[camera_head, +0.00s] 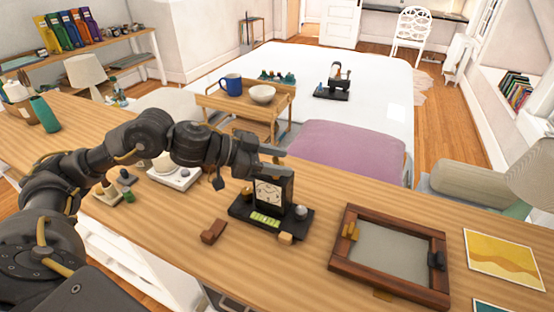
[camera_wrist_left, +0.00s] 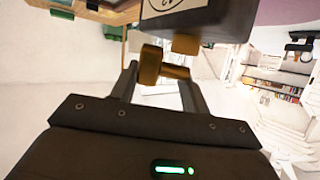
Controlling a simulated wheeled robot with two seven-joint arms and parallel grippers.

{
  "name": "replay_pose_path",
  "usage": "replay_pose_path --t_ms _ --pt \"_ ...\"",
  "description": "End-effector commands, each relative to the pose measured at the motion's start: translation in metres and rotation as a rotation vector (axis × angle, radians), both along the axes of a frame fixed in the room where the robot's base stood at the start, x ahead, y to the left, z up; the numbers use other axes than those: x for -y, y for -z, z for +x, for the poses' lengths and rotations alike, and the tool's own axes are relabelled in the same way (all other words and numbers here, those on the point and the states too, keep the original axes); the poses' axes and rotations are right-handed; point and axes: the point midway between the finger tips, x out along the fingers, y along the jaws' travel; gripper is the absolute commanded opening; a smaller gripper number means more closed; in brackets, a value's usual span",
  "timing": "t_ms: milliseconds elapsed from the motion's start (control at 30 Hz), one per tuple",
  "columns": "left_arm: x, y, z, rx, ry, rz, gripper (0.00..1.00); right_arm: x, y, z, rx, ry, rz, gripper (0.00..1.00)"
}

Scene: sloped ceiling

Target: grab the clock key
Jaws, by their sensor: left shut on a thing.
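A dark clock with a white face (camera_head: 268,193) stands upright on a black base (camera_head: 240,213) with a green strip, on the wooden desk. My left gripper (camera_head: 280,160) reaches from the left to the top of the clock. In the left wrist view, the brass clock key (camera_wrist_left: 150,64) lies between the two fingers of my left gripper (camera_wrist_left: 158,85), which is shut on it. The key is close to the dark clock body (camera_wrist_left: 205,20); I cannot tell whether they touch. My right gripper is out of view.
A wooden framed tray (camera_head: 340,263) and a yellow picture (camera_head: 503,257) are to the right. A white device (camera_head: 176,178) stands to the left. Bare desk lies between the clock and tray.

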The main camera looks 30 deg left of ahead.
Motion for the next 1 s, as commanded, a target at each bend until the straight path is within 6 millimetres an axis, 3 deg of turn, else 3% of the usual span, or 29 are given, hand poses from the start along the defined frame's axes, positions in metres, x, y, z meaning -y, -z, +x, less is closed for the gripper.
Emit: replay_pose_path --t_ms 200,467,600,700,1000 --pt "-0.001 -0.034 -0.003 -0.001 0.000 0.002 0.24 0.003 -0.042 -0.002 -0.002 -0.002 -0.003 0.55" --pt "-0.017 -0.087 -0.048 -0.004 0.000 0.007 0.24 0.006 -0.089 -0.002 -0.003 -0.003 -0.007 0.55" --pt "-0.025 -0.089 -0.073 -0.003 0.001 0.009 0.24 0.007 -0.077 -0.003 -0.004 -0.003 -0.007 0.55" --pt "-0.026 -0.100 -0.078 -0.011 0.002 0.000 0.24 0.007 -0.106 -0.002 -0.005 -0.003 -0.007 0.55" --pt "-0.034 -0.112 -0.101 -0.011 0.003 -0.001 0.24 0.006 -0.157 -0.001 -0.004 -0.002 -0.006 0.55"
